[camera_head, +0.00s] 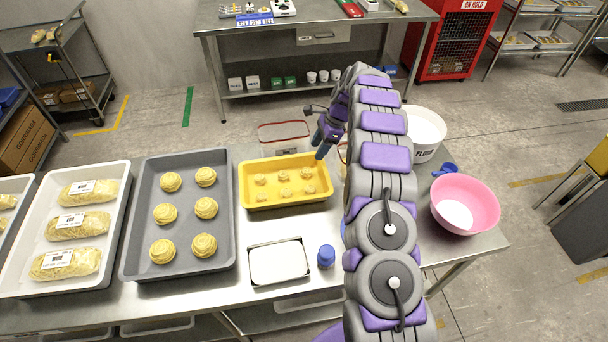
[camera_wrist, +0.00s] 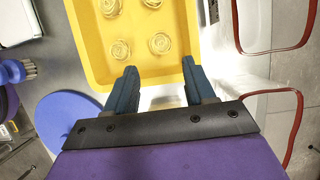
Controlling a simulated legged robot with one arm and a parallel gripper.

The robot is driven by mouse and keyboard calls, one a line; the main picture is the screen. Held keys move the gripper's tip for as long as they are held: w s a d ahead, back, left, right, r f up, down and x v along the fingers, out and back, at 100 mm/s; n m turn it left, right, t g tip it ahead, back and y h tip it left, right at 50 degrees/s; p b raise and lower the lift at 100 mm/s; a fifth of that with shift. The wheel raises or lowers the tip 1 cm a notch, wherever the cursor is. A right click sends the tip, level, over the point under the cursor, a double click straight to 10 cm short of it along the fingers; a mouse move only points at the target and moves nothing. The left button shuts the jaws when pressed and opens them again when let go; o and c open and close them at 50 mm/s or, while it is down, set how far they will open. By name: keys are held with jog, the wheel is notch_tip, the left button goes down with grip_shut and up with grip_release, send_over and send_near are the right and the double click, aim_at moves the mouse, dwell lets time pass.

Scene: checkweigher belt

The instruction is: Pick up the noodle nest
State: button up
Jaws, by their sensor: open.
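Several noodle nests lie in two trays. Larger pale-yellow nests (camera_head: 206,208) sit in two columns in the grey tray (camera_head: 134,240). Smaller nests (camera_head: 284,192) sit in two rows in the yellow tray (camera_head: 247,178), right of the grey one. In the wrist view, coiled nests (camera_wrist: 160,44) lie in the yellow tray (camera_wrist: 185,40) just beyond my fingertips. My gripper (camera_head: 321,153) is above the yellow tray's right end in the head view. Its two fingers stand apart with nothing between them in the wrist view (camera_wrist: 158,74).
A white tray (camera_head: 116,208) of wrapped noodle packs stands at the left. A white-filled metal pan (camera_head: 279,262) and a blue-capped jar (camera_head: 326,257) are in front. Red-rimmed clear container (camera_head: 284,133) stands behind. Flour tub (camera_head: 425,130) and pink bowl (camera_head: 464,203) are right of my arm.

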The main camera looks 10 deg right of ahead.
jog(key=b, duration=0.1)
send_over(307, 170)
jog(key=d, duration=0.3)
notch_tip(307, 170, down, 6)
jog(key=shift+f, duration=0.1)
jog(key=b+x, duration=0.1)
jog(key=x, duration=0.1)
jog(key=a+x, duration=0.1)
jog(key=x, duration=0.2)
jog(key=shift+w+a+b, duration=0.1)
jog(key=shift+b, duration=0.3)
jog(key=shift+d, duration=0.25)
jog(key=shift+c, duration=0.7)
jog(key=c, duration=0.4)
jog(key=shift+c, duration=0.7)
